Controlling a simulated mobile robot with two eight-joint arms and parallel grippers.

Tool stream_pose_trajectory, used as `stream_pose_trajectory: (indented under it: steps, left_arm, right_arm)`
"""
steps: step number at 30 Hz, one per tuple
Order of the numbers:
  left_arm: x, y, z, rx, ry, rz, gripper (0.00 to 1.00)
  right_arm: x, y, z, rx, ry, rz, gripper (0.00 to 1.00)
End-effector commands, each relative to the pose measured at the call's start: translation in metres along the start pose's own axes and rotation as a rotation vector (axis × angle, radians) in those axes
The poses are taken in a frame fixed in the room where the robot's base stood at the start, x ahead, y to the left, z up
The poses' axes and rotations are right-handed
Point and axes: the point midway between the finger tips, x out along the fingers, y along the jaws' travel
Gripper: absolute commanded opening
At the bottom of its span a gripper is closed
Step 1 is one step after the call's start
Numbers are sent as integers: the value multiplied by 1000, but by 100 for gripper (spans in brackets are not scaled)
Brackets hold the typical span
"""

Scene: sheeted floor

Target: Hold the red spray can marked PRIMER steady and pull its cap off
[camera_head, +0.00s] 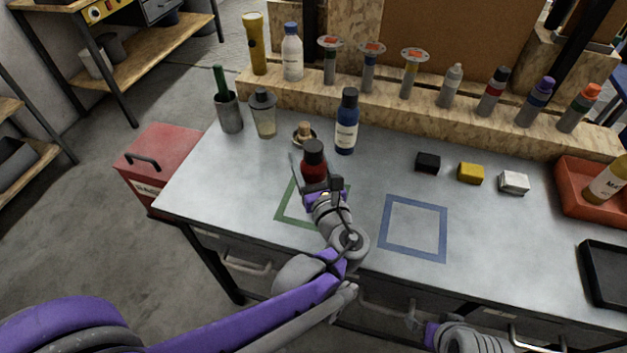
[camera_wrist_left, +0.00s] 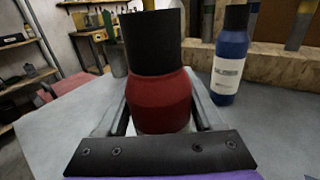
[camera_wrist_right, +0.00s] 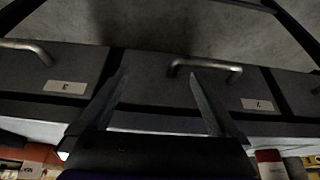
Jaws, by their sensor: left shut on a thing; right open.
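The red spray can (camera_head: 314,172) with a black cap (camera_head: 314,148) stands upright at the green square outline on the workbench. My left gripper (camera_head: 322,188) is shut around the can's body from the front. In the left wrist view the red can (camera_wrist_left: 160,100) sits between the two fingers, with its black cap (camera_wrist_left: 152,40) on top. Its label is not visible. My right arm shows only at the bottom edge of the head view. In the right wrist view my right gripper (camera_wrist_right: 158,85) is open and empty, facing the drawer fronts.
A blue bottle (camera_head: 346,125) stands just behind and right of the can. A small dish with a wooden-handled item (camera_head: 304,133) is behind it. A blue square outline (camera_head: 413,228) is bare. Small blocks (camera_head: 470,173) and a red tray (camera_head: 570,190) lie to the right.

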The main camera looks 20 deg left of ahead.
Motion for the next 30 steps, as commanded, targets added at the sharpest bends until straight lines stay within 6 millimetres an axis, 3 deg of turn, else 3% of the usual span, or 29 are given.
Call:
stream_pose_trajectory:
  steps: [3,11,24,30]
  left_arm:
    - [0,0,0,0,0,0,0]
    - [0,0,4,0,-1,0,0]
    - [0,0,83,0,-1,0,0]
    - [0,0,100,0,-1,0,0]
  right_arm:
    - [0,0,0,0,0,0,98]
    - [-1,0,-1,0,0,0,98]
    - [-20,0,-11,0,7,0,98]
    - [-22,0,-12,0,8,0,98]
